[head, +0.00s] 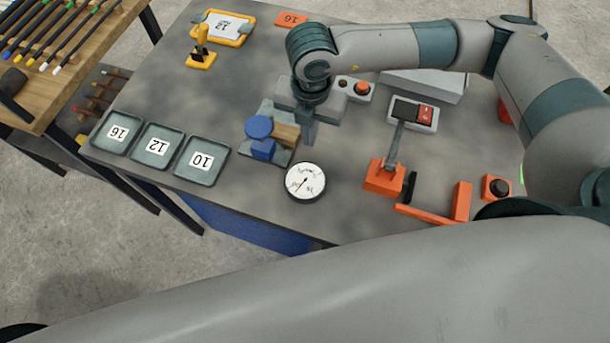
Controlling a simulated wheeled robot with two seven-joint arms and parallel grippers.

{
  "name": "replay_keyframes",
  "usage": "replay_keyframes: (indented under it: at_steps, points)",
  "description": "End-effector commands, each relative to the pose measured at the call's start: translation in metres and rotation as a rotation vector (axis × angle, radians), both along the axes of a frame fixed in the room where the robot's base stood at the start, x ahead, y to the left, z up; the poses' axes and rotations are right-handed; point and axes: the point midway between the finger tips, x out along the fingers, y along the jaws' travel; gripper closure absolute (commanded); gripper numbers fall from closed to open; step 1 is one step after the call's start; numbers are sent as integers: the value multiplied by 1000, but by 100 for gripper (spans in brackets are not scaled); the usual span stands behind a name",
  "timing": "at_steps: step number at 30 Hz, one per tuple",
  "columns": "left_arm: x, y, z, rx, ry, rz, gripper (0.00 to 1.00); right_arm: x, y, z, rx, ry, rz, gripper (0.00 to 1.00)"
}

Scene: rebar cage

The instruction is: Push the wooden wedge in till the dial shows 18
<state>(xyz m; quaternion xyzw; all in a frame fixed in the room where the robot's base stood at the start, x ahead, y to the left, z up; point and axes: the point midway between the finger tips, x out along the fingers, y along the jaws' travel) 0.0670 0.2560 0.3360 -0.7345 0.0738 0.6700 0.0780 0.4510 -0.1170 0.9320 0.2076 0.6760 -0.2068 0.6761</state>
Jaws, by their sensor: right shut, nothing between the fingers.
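The wooden wedge (287,134) sits in a small grey fixture with a blue round knob (258,127) and a blue block (263,150). My right gripper (309,140) points down just right of the wedge's right end. It is shut and empty. Whether it touches the wedge cannot be told from this view. The white round dial (305,182) lies in front of the fixture, its needle pointing to the lower left. Its figures are too small to read. My left gripper is not in view.
Trays marked 16 (117,132), 12 (157,147) and 10 (202,162) line the table's left edge. An orange lever device (384,177) stands right of the dial, near an orange bracket (460,203). A yellow clipboard (223,28) lies at the back.

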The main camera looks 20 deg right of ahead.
Motion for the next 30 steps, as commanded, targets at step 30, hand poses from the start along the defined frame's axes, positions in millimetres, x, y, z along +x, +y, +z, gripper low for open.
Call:
replay_keyframes:
  at_steps: [30]
  points:
    - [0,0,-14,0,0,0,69,-13,-47,0,-1,1,1,100]
